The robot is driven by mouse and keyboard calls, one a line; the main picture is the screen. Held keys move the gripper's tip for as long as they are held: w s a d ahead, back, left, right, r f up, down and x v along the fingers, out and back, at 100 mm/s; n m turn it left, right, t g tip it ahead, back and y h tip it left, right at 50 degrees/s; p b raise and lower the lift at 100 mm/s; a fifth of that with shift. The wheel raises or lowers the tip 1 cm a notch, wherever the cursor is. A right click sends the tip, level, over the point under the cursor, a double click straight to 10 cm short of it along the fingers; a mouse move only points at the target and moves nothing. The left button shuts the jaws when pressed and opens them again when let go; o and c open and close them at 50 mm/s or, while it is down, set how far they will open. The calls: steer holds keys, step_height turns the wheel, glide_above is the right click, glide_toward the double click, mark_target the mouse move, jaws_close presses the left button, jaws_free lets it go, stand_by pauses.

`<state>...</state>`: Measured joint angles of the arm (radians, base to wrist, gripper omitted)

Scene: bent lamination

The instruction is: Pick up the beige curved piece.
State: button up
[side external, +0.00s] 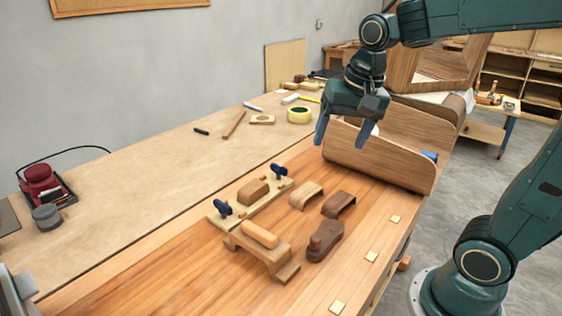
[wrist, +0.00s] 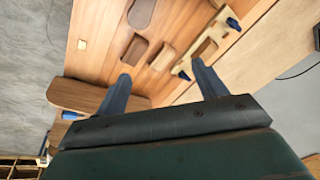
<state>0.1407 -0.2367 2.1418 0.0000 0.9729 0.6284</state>
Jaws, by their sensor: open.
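The beige curved piece (side external: 306,195) is a small arched strip lying on the workbench in the side view. It also shows in the wrist view (wrist: 163,56), ahead of the gap between my fingers. A similar dark brown curved piece (side external: 339,204) lies right beside it, apart from it; it shows in the wrist view too (wrist: 133,51). My gripper (side external: 341,139) is open and empty, fingers pointing down. It hangs well above the bench, farther back than the beige piece, near a bent wooden shell. In the wrist view its two fingers (wrist: 162,88) are spread wide.
A wooden jig with blue clamps (side external: 222,209) stands left of the beige piece. A dark hand plane (side external: 325,240) and a light wooden form (side external: 275,262) lie in front. The large bent wooden shell (side external: 385,165) stands behind. Small pale squares lie along the right edge.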

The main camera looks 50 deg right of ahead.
steer(key=w+d+f+m+g, duration=0.2)
steer(key=w+d+f+m, duration=0.25)
steer(key=w, duration=0.25)
steer(key=m+g, duration=0.1)
steer(key=m, duration=0.5)
glide_above(307, 190)
step_height(307, 190, down, 4)
steer(key=f, duration=0.1)
steer(key=shift+s+f, duration=0.1)
steer(key=shift+f, duration=4)
steer(key=shift+f, duration=2.55)
steer(key=c, duration=1.1)
